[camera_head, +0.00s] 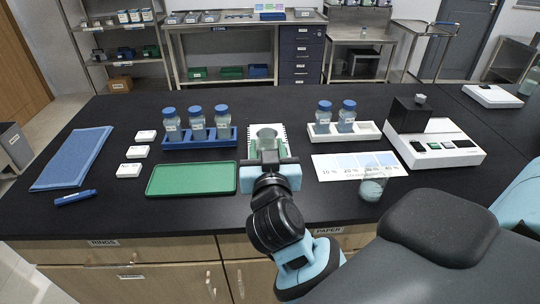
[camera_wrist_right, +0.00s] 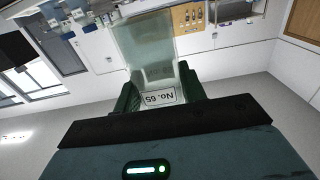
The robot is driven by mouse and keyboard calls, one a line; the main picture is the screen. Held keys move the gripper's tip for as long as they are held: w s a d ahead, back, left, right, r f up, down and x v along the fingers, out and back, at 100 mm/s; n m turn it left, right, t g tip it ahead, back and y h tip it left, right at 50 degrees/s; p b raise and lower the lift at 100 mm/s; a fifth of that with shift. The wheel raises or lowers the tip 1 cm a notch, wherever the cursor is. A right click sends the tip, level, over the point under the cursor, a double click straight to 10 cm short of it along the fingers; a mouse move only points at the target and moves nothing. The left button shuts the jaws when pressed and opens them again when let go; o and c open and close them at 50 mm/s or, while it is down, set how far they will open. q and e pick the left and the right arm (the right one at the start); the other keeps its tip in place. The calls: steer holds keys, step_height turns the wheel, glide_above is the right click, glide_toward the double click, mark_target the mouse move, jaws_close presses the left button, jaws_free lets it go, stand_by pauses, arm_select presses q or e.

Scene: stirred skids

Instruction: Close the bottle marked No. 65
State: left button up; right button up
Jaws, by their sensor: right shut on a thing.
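My right gripper (camera_head: 269,162) is shut on a clear, open-topped glass vessel (camera_head: 267,138) in the middle of the table. In the right wrist view the vessel (camera_wrist_right: 150,50) stands between the dark green fingers (camera_wrist_right: 158,95). Its label reads No. 65, upside down in that view. No cap shows on it. It is over a white ridged mat (camera_head: 283,147) in the head view; I cannot tell whether it touches it. My left gripper is not in view.
Blue-capped bottles stand in a blue rack (camera_head: 228,141) and a white rack (camera_head: 371,136). A green tray (camera_head: 190,180), white blocks (camera_head: 129,170), a blue cloth (camera_head: 75,158) and a pen (camera_head: 75,197) lie left. A printed card (camera_head: 335,168), beaker (camera_head: 372,185) and white device (camera_head: 465,158) are right.

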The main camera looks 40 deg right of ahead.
steer(key=o, duration=0.5)
steer(key=shift+c, duration=0.2)
jaws_close()
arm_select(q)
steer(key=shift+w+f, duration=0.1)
arm_select(e)
steer(key=shift+a, duration=0.1)
